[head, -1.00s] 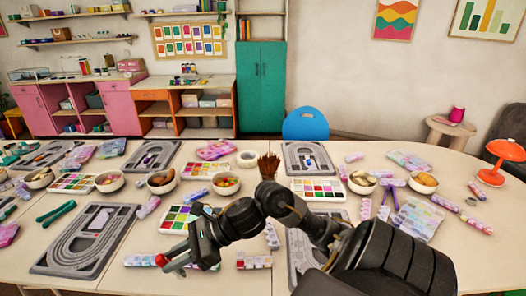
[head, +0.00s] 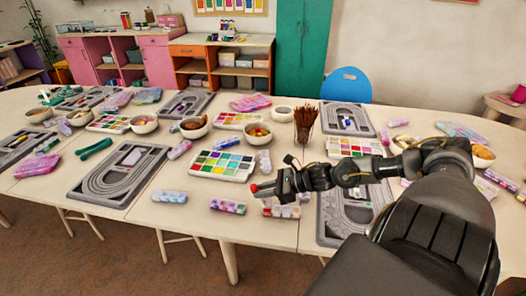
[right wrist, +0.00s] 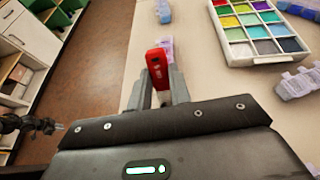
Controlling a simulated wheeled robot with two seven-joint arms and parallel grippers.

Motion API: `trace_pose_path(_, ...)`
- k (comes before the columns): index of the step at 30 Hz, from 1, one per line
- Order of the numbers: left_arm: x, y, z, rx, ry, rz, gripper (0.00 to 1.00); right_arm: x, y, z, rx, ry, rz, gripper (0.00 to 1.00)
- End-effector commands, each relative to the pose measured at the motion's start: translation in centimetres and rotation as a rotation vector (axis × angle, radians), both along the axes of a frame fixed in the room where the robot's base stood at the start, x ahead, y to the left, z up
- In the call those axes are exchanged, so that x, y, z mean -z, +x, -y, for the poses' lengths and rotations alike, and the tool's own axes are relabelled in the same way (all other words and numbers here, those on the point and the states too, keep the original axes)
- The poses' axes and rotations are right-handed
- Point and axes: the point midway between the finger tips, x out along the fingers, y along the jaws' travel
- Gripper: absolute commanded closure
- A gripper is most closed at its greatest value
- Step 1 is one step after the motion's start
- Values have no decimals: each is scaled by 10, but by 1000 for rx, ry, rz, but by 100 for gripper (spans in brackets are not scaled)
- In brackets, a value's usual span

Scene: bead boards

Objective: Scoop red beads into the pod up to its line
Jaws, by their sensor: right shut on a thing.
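My right gripper (head: 262,189) is shut on a small red object (head: 254,188), held near the front of the table. In the right wrist view the red object (right wrist: 157,68) stands out between the fingers, with small pale marks on its face. I cannot tell whether it is a scoop. A white tray (head: 250,176) of coloured compartments lies just behind the gripper, apart from it. I cannot pick out the pod or its line. A black jointed part (right wrist: 25,124) at the left edge of the right wrist view may be my left arm; its jaws are unclear.
Small segmented cases (head: 228,206) lie along the front edge, close to the gripper. A grey bead board (head: 118,177) lies to the left. Another is partly behind my right arm. A bowl of coloured beads (head: 258,142) and a cup of brushes (head: 304,135) stand behind.

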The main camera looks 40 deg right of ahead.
Motion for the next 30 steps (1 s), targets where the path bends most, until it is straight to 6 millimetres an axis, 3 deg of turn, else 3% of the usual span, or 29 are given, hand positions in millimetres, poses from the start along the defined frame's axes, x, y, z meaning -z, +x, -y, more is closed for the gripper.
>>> trace_pose_path(11, -4, -6, -1, 0, 2, -8, 79, 0, 8, -5, 0, -82, -93, 100)
trace_pose_path(30, -76, -8, 9, -4, -12, -10, 79, 14, 24, -19, 1, -305, -373, 100)
